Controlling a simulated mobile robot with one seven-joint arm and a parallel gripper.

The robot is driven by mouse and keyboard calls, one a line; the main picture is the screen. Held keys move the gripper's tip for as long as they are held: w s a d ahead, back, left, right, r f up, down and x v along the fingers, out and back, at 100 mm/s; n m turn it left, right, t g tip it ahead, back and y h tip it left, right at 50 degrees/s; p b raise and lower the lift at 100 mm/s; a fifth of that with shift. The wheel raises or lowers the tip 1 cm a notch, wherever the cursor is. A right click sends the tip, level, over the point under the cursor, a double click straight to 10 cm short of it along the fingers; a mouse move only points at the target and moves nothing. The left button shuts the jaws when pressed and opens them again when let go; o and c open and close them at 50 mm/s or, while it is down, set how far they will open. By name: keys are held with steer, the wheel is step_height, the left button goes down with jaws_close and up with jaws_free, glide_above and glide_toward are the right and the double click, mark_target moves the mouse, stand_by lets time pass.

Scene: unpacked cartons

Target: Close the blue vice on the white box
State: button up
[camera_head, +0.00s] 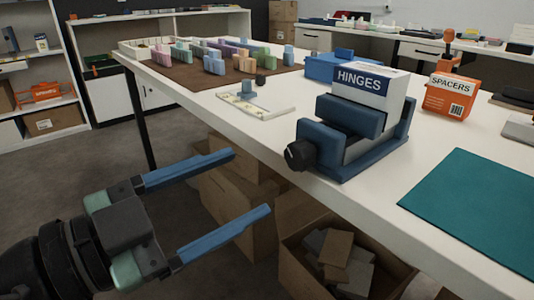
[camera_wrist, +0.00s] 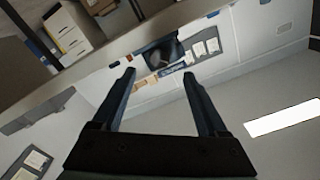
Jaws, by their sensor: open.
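The blue vice (camera_head: 325,148) stands near the front edge of the white table in the head view. Its black knob (camera_head: 299,155) faces left toward the table edge. The white box (camera_head: 367,86), with a blue band reading HINGES, stands upright at the vice, behind its front jaw. The jaw hides the box's lower part, and I cannot tell whether both jaws touch it. My gripper (camera_head: 252,182) is open and empty, left of the vice and off the table's front edge. Its two blue fingers point right. The wrist view shows the fingers (camera_wrist: 160,80) apart with nothing between them.
An orange SPACERS box (camera_head: 450,96) stands right of the vice. A teal mat (camera_head: 480,207) lies at front right. A white plate with a blue knob (camera_head: 252,102) lies left of the vice. Colored blocks stand on a brown mat (camera_head: 190,75). Open cartons (camera_head: 335,262) sit below the table.

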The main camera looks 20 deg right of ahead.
steer(key=p+v, duration=0.1)
steer(key=v, duration=0.4)
steer(key=shift+a, duration=0.1)
